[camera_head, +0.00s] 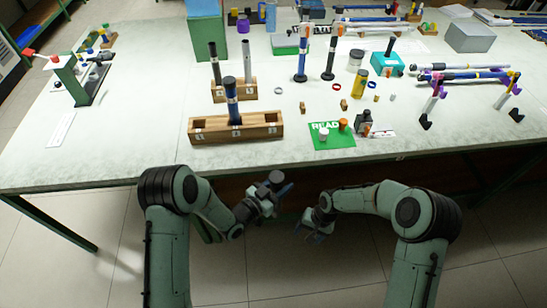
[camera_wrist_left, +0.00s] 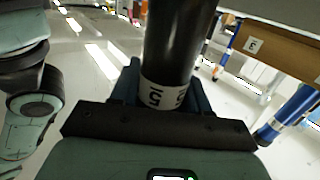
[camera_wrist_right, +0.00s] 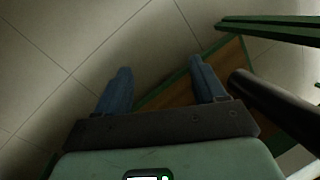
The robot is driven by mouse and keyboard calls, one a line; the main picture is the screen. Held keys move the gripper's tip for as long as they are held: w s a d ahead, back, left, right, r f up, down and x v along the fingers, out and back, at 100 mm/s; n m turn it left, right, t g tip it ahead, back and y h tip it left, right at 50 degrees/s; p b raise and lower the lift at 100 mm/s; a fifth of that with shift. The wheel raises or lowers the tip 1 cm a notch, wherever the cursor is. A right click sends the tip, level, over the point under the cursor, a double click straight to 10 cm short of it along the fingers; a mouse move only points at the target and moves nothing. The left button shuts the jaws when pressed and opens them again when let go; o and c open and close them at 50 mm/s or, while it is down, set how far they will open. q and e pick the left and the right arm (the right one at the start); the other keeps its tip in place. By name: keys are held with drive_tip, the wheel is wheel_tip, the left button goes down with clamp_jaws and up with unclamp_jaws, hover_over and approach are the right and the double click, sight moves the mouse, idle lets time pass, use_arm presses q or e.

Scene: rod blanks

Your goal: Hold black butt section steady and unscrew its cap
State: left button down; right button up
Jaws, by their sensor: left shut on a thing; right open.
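The black butt section (camera_wrist_left: 172,45) is a thick black cylinder with a white numbered band, held upright between the blue fingers of my left gripper (camera_wrist_left: 168,90) in the left wrist view. In the head view, my left gripper (camera_head: 275,192) is in front of the table edge, with the section's dark round end (camera_head: 276,177) showing above it. My right gripper (camera_head: 314,229) is open and empty, lower and to the right. In the right wrist view, a dark cylinder (camera_wrist_right: 275,100), probably the same section, lies to the right of the open fingers (camera_wrist_right: 160,88), outside them. I cannot make out the cap.
The table's front edge (camera_head: 330,165) is just beyond my grippers. On it stand a wooden rack (camera_head: 262,130) with a blue rod (camera_head: 233,100), a second rack (camera_head: 220,93) with rods, a green mat (camera_head: 330,139) and several bottles.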

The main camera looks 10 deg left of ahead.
drive_tip(key=w+a+r+t+h, duration=0.1)
drive_tip(key=w+r+h, duration=0.1)
drive_tip(key=w+r, duration=0.75)
wheel_tip(320, 180, up, 19)
drive_tip(key=m, duration=0.4)
hover_over(274, 177)
drive_tip(key=shift+w+d+h, duration=0.15)
drive_tip(key=shift+d+h, duration=0.05)
drive_tip(key=shift+h, duration=0.2)
drive_tip(key=shift+a+f, duration=0.2)
drive_tip(key=shift+a, duration=0.05)
wheel_tip(274, 177, down, 8)
drive_tip(key=shift+r, duration=0.15)
